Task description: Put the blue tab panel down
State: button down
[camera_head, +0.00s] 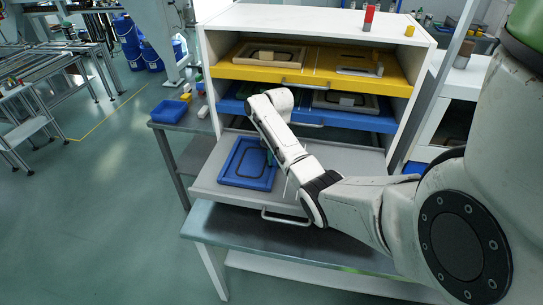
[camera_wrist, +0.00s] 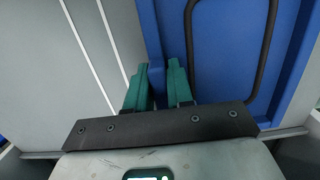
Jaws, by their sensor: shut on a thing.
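The blue tab panel (camera_head: 243,176) is a flat rectangular panel with a raised rim and a dark line around its inner face. It lies level over the left part of the pulled-out grey drawer (camera_head: 340,160). I cannot tell whether it touches the drawer floor. In the wrist view the blue panel (camera_wrist: 230,60) fills the right side. My gripper (camera_wrist: 158,72) has green fingers closed on the panel's left edge.
A yellow drawer (camera_head: 310,65) and a blue drawer (camera_head: 235,104) above hold other panels. The white cabinet (camera_head: 310,22) surrounds them. A side table (camera_head: 180,115) with a small blue bin (camera_head: 169,111) stands left. The grey drawer's floor (camera_wrist: 60,70) is bare left of the panel.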

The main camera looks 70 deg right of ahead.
jog(key=shift+f, duration=0.15)
jog(key=c, duration=1)
grip_release()
jog(key=shift+f, duration=0.15)
